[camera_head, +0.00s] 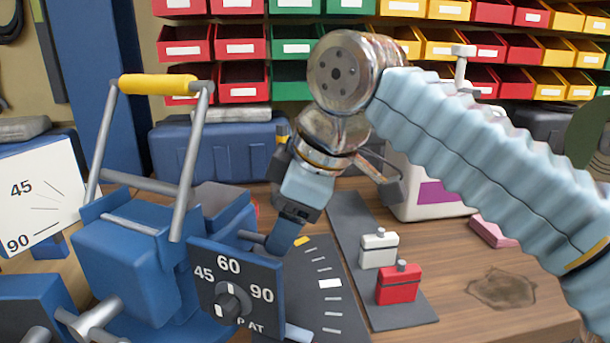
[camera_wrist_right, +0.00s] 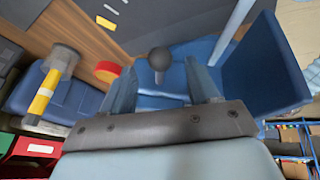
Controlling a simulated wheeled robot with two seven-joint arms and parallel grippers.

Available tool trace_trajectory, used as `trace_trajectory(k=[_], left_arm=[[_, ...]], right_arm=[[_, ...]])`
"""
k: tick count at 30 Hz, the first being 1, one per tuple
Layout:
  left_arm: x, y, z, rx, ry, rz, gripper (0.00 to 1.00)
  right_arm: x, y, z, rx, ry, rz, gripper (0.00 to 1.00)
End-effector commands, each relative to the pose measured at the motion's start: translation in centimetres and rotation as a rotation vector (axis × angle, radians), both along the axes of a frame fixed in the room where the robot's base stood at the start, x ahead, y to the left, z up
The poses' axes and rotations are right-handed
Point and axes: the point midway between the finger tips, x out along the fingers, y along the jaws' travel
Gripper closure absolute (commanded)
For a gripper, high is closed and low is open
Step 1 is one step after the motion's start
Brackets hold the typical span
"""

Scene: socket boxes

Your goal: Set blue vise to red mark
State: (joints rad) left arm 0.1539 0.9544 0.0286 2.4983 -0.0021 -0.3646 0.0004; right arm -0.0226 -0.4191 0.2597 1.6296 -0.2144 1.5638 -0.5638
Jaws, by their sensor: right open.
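The blue vise (camera_head: 130,262) stands at the left in the head view, with a yellow-gripped handle (camera_head: 158,83) above it. Its front dial plate (camera_head: 237,290) reads 45, 60 and 90 around a dark knob (camera_head: 229,304). My right gripper (camera_head: 284,238) points down beside the vise's right side. In the right wrist view, its two fingers (camera_wrist_right: 161,88) are apart. A dark ball-ended lever (camera_wrist_right: 160,60) on the blue body shows between or just beyond them; contact cannot be told. A dark scale (camera_head: 318,285) carries white and yellow marks; I cannot make out a red mark on it. My left gripper is not in view.
A white block (camera_head: 378,249) and a red block (camera_head: 398,284) stand on a dark strip right of the scale. A white angle board (camera_head: 35,200) is at the far left. A blue case (camera_head: 225,150) and bins stand behind. The wooden bench at right is partly clear.

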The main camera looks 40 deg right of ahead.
Motion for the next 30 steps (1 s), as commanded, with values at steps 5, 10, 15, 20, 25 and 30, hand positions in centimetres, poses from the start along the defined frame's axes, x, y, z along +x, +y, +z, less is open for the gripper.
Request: trace_trajectory(k=[5,10,15,20,25,30], left_arm=[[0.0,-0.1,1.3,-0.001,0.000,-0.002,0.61],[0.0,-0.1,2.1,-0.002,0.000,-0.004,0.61],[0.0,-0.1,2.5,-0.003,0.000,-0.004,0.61],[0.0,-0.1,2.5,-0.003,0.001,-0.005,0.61],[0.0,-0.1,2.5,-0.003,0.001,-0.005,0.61],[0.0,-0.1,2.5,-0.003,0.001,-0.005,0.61]], right_arm=[[-1.8,-0.4,4.5,0.001,-0.004,0.001,0.40],[-3.2,-0.8,7.6,0.001,-0.003,0.001,0.40],[-4.0,-1.0,9.2,0.000,-0.002,0.002,0.40],[-4.2,-1.1,9.4,0.000,0.001,0.001,0.40],[-4.2,-1.1,9.3,0.000,0.000,0.001,0.40],[-4.2,-1.1,9.3,0.000,0.000,0.001,0.40]])
